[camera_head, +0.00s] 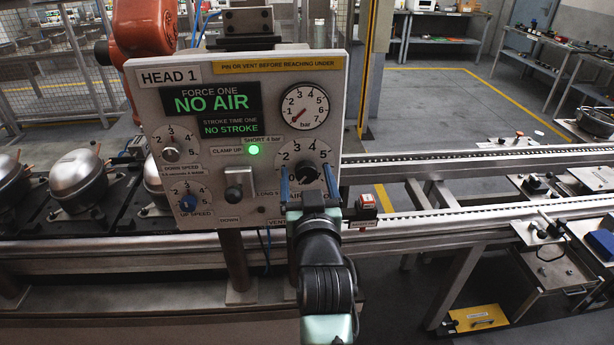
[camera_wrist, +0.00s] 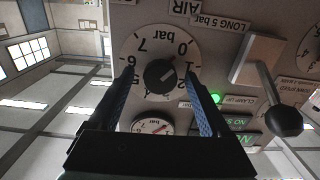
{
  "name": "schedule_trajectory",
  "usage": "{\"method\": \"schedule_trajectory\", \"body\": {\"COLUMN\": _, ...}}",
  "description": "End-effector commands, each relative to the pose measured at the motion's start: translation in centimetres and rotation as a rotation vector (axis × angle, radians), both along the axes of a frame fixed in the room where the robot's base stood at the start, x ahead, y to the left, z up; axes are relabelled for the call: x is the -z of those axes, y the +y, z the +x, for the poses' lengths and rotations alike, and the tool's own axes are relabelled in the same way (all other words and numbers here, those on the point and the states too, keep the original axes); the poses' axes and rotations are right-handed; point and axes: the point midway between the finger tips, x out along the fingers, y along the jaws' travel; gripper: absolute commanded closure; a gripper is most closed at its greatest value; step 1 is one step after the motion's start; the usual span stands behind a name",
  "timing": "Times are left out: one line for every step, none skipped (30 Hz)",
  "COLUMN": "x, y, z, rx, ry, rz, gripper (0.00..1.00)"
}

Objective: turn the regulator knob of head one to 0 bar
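The black regulator knob (camera_wrist: 160,74) sits on a round white dial marked in bar, upside down in the wrist view. In the head view the knob (camera_head: 307,174) is at the lower right of the HEAD 1 panel (camera_head: 240,80). My gripper (camera_head: 307,183) is in front of the dial. Its two blue fingers stand open on either side of the knob, with a visible gap to it. The pressure gauge (camera_head: 304,106) is above, and the display reads NO AIR.
A black-ball lever (camera_wrist: 285,118) sticks out of the panel beside the dial in the wrist view. Two other knobs (camera_head: 170,154) and a clamp lever (camera_head: 235,188) are left of the dial in the head view. Rails (camera_head: 480,155) run right. Compressors (camera_head: 78,178) stand left.

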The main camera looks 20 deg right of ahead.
Motion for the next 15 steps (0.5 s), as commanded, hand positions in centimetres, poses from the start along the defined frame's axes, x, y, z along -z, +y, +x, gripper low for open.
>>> {"method": "schedule_trajectory", "body": {"x": 0.0, "y": 0.0, "z": 0.0, "rx": 0.0, "ry": -0.001, "rz": 0.001, "gripper": 0.19}}
{"method": "schedule_trajectory", "body": {"x": 0.0, "y": 0.0, "z": 0.0, "rx": 0.0, "ry": -0.001, "rz": 0.001, "gripper": 0.19}}
{"method": "schedule_trajectory", "body": {"x": -0.1, "y": 0.0, "z": 0.0, "rx": 0.0, "ry": -0.001, "rz": 0.001, "gripper": 0.19}}
{"method": "schedule_trajectory", "body": {"x": -0.1, "y": 0.0, "z": 0.0, "rx": 0.0, "ry": -0.002, "rz": 0.0, "gripper": 0.19}}
{"method": "schedule_trajectory", "body": {"x": -0.1, "y": 0.0, "z": 0.0, "rx": 0.0, "ry": -0.002, "rz": 0.001, "gripper": 0.19}}
{"method": "schedule_trajectory", "body": {"x": -0.1, "y": 0.0, "z": 0.0, "rx": 0.0, "ry": -0.002, "rz": 0.001, "gripper": 0.19}}
{"method": "schedule_trajectory", "body": {"x": -0.1, "y": 0.0, "z": 0.0, "rx": 0.0, "ry": -0.002, "rz": 0.001, "gripper": 0.19}}
{"method": "schedule_trajectory", "body": {"x": -0.1, "y": 0.0, "z": -0.1, "rx": 0.0, "ry": -0.002, "rz": 0.001, "gripper": 0.19}}
{"method": "schedule_trajectory", "body": {"x": 0.0, "y": 0.1, "z": -0.2, "rx": 0.0, "ry": -0.002, "rz": 0.001, "gripper": 0.19}}
{"method": "schedule_trajectory", "body": {"x": 0.0, "y": 0.1, "z": -0.4, "rx": 0.0, "ry": -0.002, "rz": 0.001, "gripper": 0.19}}
{"method": "schedule_trajectory", "body": {"x": 0.0, "y": 0.2, "z": -0.6, "rx": 0.0, "ry": -0.002, "rz": 0.001, "gripper": 0.19}}
{"method": "schedule_trajectory", "body": {"x": 0.0, "y": 0.3, "z": -0.9, "rx": 0.0, "ry": -0.002, "rz": 0.001, "gripper": 0.19}}
{"method": "schedule_trajectory", "body": {"x": 0.0, "y": 0.4, "z": -1.2, "rx": 0.0, "ry": -0.003, "rz": 0.001, "gripper": 0.19}}
{"method": "schedule_trajectory", "body": {"x": 0.1, "y": 0.5, "z": -1.6, "rx": 0.0, "ry": -0.002, "rz": 0.001, "gripper": 0.19}}
{"method": "schedule_trajectory", "body": {"x": 0.1, "y": 0.6, "z": -2.1, "rx": 0.0, "ry": -0.003, "rz": 0.001, "gripper": 0.19}}
